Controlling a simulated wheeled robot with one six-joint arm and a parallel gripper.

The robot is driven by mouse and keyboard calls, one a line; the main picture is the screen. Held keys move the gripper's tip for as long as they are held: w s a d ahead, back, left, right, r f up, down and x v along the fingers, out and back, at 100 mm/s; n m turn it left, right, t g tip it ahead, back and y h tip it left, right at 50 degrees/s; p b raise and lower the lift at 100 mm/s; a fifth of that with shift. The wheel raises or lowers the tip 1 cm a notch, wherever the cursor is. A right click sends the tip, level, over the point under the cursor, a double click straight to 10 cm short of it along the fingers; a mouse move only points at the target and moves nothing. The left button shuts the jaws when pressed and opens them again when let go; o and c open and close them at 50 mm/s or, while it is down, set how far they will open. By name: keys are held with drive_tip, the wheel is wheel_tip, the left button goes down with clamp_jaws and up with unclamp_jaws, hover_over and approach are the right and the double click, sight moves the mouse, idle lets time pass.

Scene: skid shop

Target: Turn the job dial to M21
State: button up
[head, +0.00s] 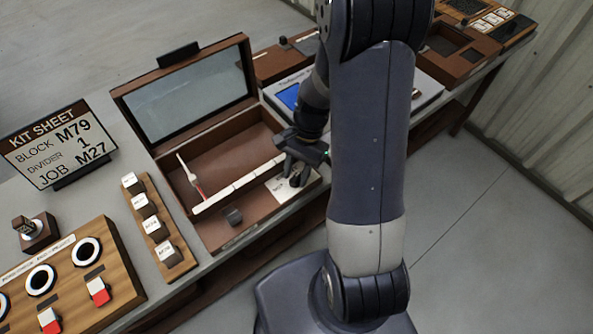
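A white plate (279,190) with small dark print lies in the right front corner of an open wooden case (217,238). A dark round shape on this plate, right below my gripper, looks like the job dial (296,181); its marks are too small to read. My gripper (292,168) points down over the plate, close above or around the dial. I cannot tell whether the fingers touch it or how far apart they are. The kit sheet (61,143) at the left reads BLOCK M79, DIVIDER 1, JOB M27.
The case's glass-paned lid (190,90) stands open behind. Inside are a white divider strip (236,186), a red-and-white stick (190,176) and a dark block (233,216). A rack of labelled blocks (158,228) and a button panel (62,280) stand left.

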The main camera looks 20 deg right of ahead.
drive_tip(key=v, duration=1)
drive_tip(key=shift+d+r, duration=0.15)
drive_tip(key=shift+r, duration=0.2)
drive_tip(key=shift+w+f, duration=0.1)
drive_tip(key=shift+f, duration=0.05)
drive_tip(key=x, duration=1)
drive_tip(key=shift+a+f, duration=0.2)
drive_tip(key=shift+f, duration=0.05)
drive_tip(key=shift+r, duration=0.1)
